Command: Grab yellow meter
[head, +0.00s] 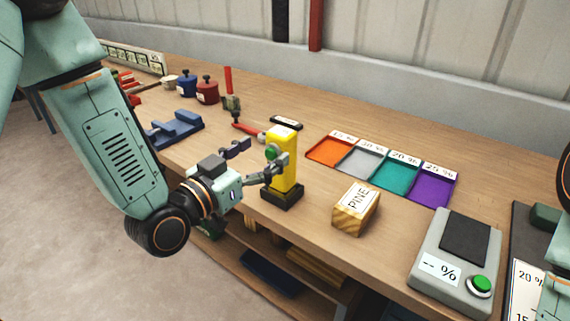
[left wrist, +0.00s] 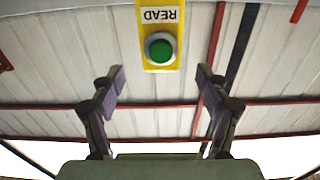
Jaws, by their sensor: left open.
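The yellow meter (head: 283,163) stands upright in a dark base (head: 282,196) near the front edge of the workbench. It has a green button on its side. In the left wrist view the meter (left wrist: 158,52) shows its READ label and green button, ahead of and between the open fingers. My left gripper (head: 243,162) is open and empty, its fingers beside the meter. The left wrist view also shows my left gripper (left wrist: 159,85) with its fingers wide apart. My right gripper is not in view.
A wooden block marked PINE (head: 357,208) stands right of the meter. Behind it lie orange (head: 329,149), grey, teal and purple (head: 431,187) trays with percent labels. A grey device with a green button (head: 455,262) is at right. Blue (head: 176,129) and red items stand at left.

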